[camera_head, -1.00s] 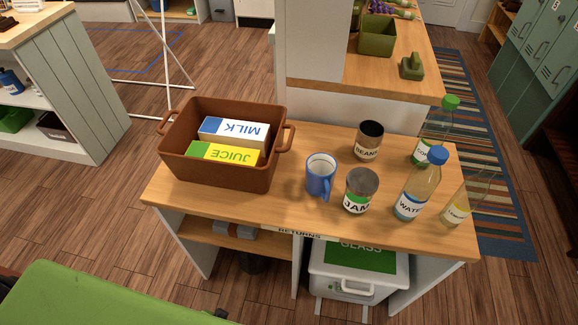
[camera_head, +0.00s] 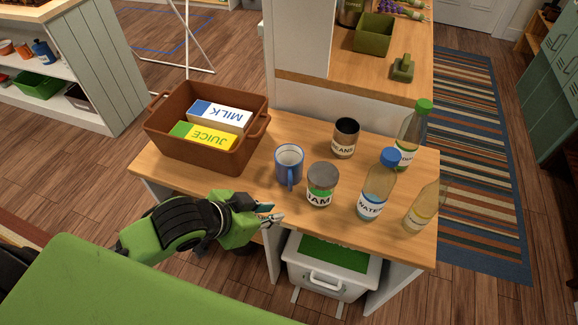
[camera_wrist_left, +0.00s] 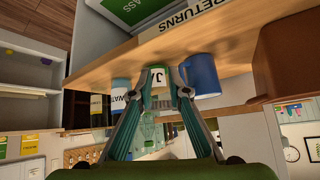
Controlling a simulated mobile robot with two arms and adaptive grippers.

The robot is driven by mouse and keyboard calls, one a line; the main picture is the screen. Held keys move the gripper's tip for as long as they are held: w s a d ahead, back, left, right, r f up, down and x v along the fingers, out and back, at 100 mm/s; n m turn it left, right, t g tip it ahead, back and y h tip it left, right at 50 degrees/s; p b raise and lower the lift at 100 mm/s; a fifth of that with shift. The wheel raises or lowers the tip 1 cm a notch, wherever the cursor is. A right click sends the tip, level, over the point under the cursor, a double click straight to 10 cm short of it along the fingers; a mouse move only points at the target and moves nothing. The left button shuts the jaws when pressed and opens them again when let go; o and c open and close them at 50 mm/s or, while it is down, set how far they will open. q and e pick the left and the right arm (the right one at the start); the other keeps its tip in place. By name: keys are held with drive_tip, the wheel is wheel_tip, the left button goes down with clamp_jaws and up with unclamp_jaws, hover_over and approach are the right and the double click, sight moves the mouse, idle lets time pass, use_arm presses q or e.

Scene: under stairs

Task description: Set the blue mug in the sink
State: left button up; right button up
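The blue mug (camera_head: 288,165) stands upright on the wooden table, its handle facing the front edge. In the left wrist view the mug (camera_wrist_left: 203,76) is to the right of my fingers. My left gripper (camera_head: 276,212) is at the table's front edge, in front of the mug and apart from it. In the left wrist view its two fingers (camera_wrist_left: 161,75) are spread with nothing held between them. My right gripper is not in view. No sink shows in these frames.
The jam jar (camera_head: 322,186) stands close right of the mug. A bean can (camera_head: 345,138), water bottle (camera_head: 376,187) and other bottles stand farther right. A brown crate (camera_head: 222,157) with milk and juice cartons is at left. A white bin (camera_head: 327,279) is under the table.

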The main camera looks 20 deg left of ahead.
sight(289, 171)
use_arm(q)
drive_tip(key=w+a+r+h, duration=0.1)
drive_tip(key=w+a+r, duration=0.2)
drive_tip(key=a+r, duration=0.3)
drive_tip(key=shift+m, duration=0.4)
drive_tip(key=shift+s+d+r+p+x, duration=0.1)
drive_tip(key=shift+d+x, duration=0.2)
drive_tip(key=shift+x, duration=1.95)
drive_tip(key=shift+s+d+r+p+x, duration=0.15)
drive_tip(key=shift+d+x, duration=0.1)
drive_tip(key=shift+x, duration=2)
drive_tip(key=shift+s+d+f+p+x, duration=0.1)
drive_tip(key=shift+d+x, duration=0.2)
drive_tip(key=shift+x, duration=1.95)
drive_tip(key=shift+r, duration=0.1)
clamp_jaws()
